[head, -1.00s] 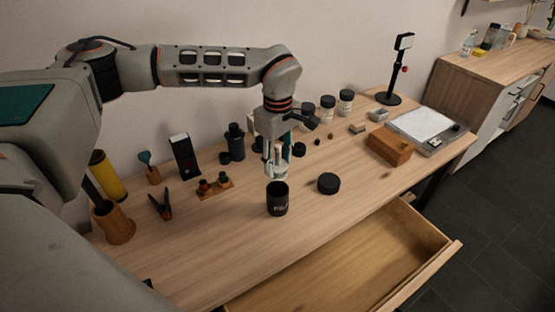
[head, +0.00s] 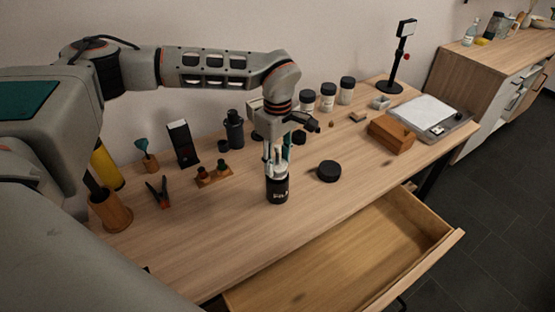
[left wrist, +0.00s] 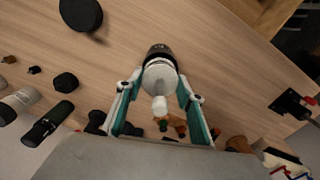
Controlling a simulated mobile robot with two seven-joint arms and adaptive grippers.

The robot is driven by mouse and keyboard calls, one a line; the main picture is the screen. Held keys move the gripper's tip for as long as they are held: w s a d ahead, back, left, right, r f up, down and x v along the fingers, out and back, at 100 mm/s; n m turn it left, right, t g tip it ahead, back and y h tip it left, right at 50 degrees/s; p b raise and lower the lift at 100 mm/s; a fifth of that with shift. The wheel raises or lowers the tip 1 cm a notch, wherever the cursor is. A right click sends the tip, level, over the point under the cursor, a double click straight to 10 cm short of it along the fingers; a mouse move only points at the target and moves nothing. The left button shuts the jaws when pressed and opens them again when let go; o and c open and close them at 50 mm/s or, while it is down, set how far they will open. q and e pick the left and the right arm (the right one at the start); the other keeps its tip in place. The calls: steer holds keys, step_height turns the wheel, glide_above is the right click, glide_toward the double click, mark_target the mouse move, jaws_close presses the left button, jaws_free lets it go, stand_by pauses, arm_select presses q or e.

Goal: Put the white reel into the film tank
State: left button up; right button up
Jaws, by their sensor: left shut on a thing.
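The black film tank (head: 277,192) stands upright on the wooden table, with white lettering on its side. The white reel (head: 279,171) is at the tank's mouth and hides the opening; its lower edge appears to be at or just inside the rim. My left gripper (head: 278,158) points down over the tank, shut on the reel. In the left wrist view the reel (left wrist: 160,77) sits between the two teal-padded fingers, with the tank (left wrist: 159,50) directly behind it. My right gripper is not in view.
A round black lid (head: 329,171) lies right of the tank. A small wooden rack (head: 214,176), black bottle (head: 235,137) and clamp (head: 159,192) stand to the left and behind. A wooden box (head: 391,134) and scale (head: 430,118) are at right. An open drawer (head: 350,260) juts out in front.

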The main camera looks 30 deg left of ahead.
mark_target(278, 164)
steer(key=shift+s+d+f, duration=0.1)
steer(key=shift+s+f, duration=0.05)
arm_select(q)
steer(key=shift+p, duration=0.35)
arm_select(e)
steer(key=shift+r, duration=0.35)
arm_select(q)
steer(key=shift+p, duration=0.45)
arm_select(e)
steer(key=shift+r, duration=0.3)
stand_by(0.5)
arm_select(q)
steer(key=shift+f, duration=0.1)
steer(key=shift+f+b, duration=0.75)
steer(key=shift+f, duration=0.75)
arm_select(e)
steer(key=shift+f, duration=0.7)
arm_select(q)
steer(key=o, duration=1.2)
steer(key=shift+r, duration=0.15)
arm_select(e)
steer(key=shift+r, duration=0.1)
